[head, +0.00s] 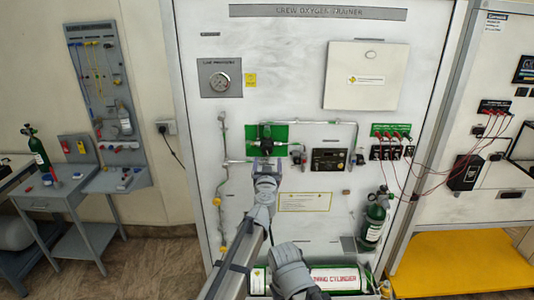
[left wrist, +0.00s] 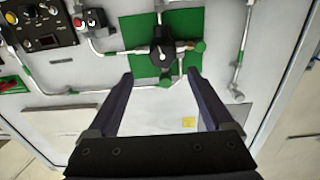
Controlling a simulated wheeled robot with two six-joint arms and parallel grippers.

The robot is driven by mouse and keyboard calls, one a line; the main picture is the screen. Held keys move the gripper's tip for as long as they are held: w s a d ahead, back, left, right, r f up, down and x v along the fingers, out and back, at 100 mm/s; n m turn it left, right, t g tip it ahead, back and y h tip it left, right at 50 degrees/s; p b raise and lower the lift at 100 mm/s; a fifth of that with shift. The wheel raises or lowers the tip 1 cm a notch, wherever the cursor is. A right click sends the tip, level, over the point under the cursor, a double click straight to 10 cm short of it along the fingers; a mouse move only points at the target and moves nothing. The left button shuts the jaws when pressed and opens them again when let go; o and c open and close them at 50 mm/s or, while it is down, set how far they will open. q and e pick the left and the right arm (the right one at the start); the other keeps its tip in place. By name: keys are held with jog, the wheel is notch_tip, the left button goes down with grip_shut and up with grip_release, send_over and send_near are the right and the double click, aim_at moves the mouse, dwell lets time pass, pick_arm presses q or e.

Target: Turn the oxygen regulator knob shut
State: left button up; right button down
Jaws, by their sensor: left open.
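The oxygen regulator knob (left wrist: 162,52) is dark, with a green plate (left wrist: 183,27) behind it on the white trainer panel. In the head view the regulator (head: 266,142) sits in front of the same green plate (head: 279,130), partly hidden by my gripper. My left gripper (left wrist: 160,76) is open and empty, its two dark fingers pointing at the knob, one to each side of it in the picture. In the head view this gripper (head: 265,161) is just below the regulator. I cannot tell whether the fingers touch the knob.
Pipes run beside the regulator, with a small red-button valve (left wrist: 89,22) and a black control box (head: 329,159) nearby. A pressure gauge (head: 220,80) is at the upper left. A green cylinder (head: 374,218) stands at the lower right.

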aim_at(267, 151)
pick_arm(q)
jog(key=shift+y, duration=0.3)
jog(key=shift+w+a+f, duration=0.1)
jog(key=shift+w, duration=3.95)
grip_shut()
jog(key=shift+n, duration=0.4)
